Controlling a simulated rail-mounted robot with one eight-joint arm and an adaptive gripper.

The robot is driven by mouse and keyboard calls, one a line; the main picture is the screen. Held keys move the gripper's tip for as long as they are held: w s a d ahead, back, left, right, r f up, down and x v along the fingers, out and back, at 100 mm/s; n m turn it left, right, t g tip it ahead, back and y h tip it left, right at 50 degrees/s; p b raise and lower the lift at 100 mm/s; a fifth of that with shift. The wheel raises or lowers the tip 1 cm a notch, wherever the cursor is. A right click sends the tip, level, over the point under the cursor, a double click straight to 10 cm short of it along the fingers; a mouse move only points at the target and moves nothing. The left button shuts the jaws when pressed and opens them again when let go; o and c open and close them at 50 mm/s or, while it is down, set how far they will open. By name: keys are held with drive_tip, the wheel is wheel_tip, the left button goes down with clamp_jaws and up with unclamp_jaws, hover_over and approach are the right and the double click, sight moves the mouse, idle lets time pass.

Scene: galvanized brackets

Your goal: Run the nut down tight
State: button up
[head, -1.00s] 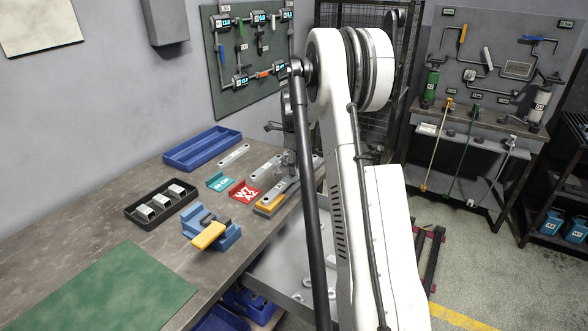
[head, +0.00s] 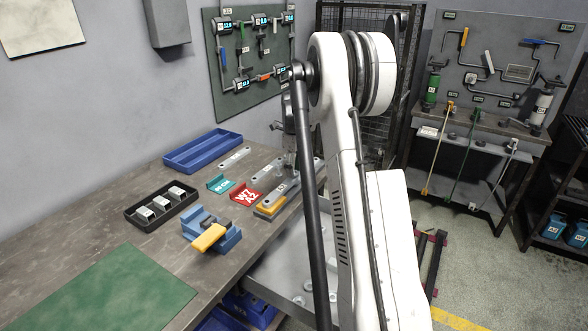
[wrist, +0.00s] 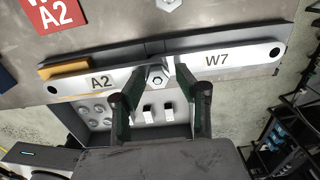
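In the wrist view a hex nut (wrist: 157,76) sits on a bolt where two grey bars meet, the bar marked A2 (wrist: 103,82) and the bar marked W7 (wrist: 218,60). My gripper (wrist: 161,69) has one dark finger on each side of the nut, with the tips close to its flanks. I cannot tell whether they touch it. In the head view my gripper is over the bars (head: 284,187), largely hidden by my arm. The nut cannot be made out there. A yellow block (wrist: 62,68) lies under the A2 end.
A red W7 A2 plate (head: 246,194) and a teal plate (head: 220,184) lie beside the bars. A blue vise-like fixture (head: 228,238), a black tray (head: 140,219) with small grey blocks and a blue tray (head: 200,150) stand left. The bench edge is close to the bars.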

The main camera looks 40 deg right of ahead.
drive_tip(key=n+b, duration=0.1)
drive_tip(key=n, duration=0.5)
drive_tip(key=n+b, duration=0.1)
drive_tip(key=n, duration=0.6)
drive_tip(key=n+b, duration=0.1)
drive_tip(key=n, duration=0.4)
drive_tip(key=shift+n+b, duration=0.35)
drive_tip(key=shift+n, duration=2.65)
clamp_jaws()
